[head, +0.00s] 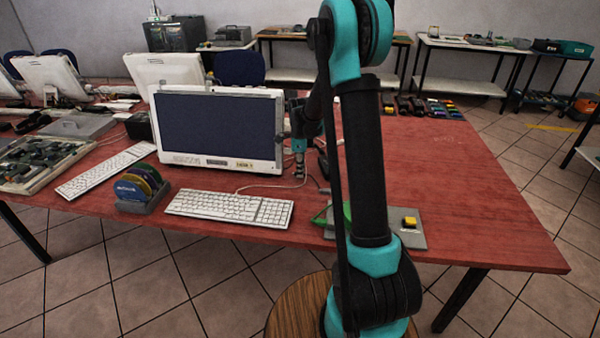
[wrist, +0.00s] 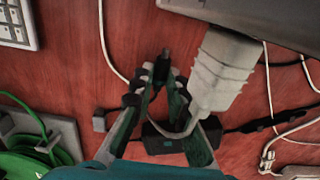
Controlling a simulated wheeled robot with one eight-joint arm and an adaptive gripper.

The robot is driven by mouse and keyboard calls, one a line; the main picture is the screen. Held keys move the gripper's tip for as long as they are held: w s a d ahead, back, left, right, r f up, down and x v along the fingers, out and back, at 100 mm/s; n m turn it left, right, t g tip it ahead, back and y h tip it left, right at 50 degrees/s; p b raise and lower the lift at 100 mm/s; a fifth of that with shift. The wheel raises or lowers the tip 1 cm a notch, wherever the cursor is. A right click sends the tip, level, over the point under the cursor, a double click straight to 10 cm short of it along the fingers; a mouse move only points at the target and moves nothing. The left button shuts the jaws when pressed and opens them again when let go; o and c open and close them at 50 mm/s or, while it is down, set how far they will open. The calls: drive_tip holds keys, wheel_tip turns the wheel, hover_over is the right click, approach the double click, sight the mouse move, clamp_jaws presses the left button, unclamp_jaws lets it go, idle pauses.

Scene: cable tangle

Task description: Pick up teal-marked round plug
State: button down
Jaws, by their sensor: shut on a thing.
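My gripper (wrist: 163,78) is shut on a dark round plug (wrist: 163,62), whose end stands out between the two fingertips in the wrist view. A teal mark on this plug is not clear; the fingers hide part of it. A thin pale cable runs between the fingers below it. In the head view my gripper (head: 299,172) points down over the red table, right of the monitor. The plug is too small to make out there.
A black adapter box (wrist: 170,143) with a teal mark lies beneath the fingers. A large pale connector (wrist: 222,70) stands close at right. Pale cables (wrist: 270,85) and a black cable (wrist: 262,124) lie around. A green cable spool (wrist: 28,150) is at lower left. The keyboard (head: 229,207) lies in front.

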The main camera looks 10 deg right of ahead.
wheel_tip(320, 180, up, 20)
drive_tip(key=shift+f, duration=0.25)
idle(0.3)
drive_tip(key=c, duration=2.1)
unclamp_jaws()
clamp_jaws()
drive_tip(key=shift+f, duration=0.1)
